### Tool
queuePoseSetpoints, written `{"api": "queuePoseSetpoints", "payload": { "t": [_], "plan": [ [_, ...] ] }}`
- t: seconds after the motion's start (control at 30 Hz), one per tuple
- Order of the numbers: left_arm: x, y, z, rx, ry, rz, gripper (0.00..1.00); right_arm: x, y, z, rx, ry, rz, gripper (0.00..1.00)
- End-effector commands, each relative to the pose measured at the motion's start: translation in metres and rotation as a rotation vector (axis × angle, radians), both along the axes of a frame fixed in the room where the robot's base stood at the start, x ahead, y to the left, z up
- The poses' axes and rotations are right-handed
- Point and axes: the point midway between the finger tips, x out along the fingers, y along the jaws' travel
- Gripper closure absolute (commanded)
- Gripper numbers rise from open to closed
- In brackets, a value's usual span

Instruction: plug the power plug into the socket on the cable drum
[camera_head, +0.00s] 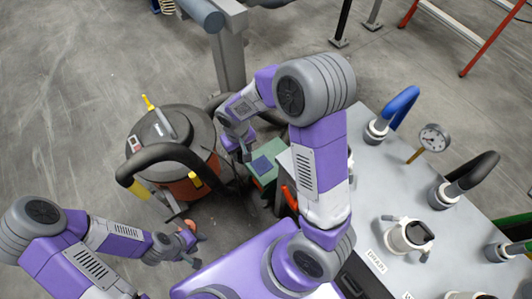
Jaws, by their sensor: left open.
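I cannot make out the power plug, the cable drum or its socket for certain. My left gripper (194,247) is open at the lower left, low over the floor. A small orange-red thing (190,226) shows right by its fingers; I cannot tell what it is or whether they touch. My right gripper (238,150) hangs down between the black-lidded drum-shaped machine and a green box (266,163) with a dark blue top patch. Its fingers are small and dark, so their opening is unclear.
The round machine (196,128) has an orange body, a black lid and a thick black hose (160,152). Bare floor lies at the far left.

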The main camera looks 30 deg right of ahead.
Motion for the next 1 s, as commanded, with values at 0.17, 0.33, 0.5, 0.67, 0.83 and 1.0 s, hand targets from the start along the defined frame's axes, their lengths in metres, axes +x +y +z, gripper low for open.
{"api": "queuePoseSetpoints", "payload": {
  "t": [0.17,0.33,0.5,0.67,0.83,1.0],
  "plan": [
    [0.000,0.000,0.000,0.000,0.000,0.000,0.57,0.004,-0.004,-0.005,-0.004,0.001,-0.005,0.84],
    [0.000,0.000,0.001,0.000,0.000,0.000,0.57,0.033,-0.024,-0.038,-0.026,0.004,-0.010,0.84],
    [0.000,0.000,0.002,0.000,0.000,0.000,0.57,0.071,-0.059,-0.109,-0.037,0.009,-0.020,0.84],
    [0.000,0.000,0.002,0.000,0.000,0.000,0.57,0.089,-0.091,-0.182,-0.026,0.009,-0.039,0.84],
    [0.000,0.000,0.003,0.000,0.000,0.000,0.57,0.091,-0.114,-0.241,-0.008,0.005,-0.066,0.84],
    [0.000,0.000,0.003,0.000,0.000,0.000,0.57,0.088,-0.124,-0.268,0.001,0.001,-0.082,0.84]
  ]
}}
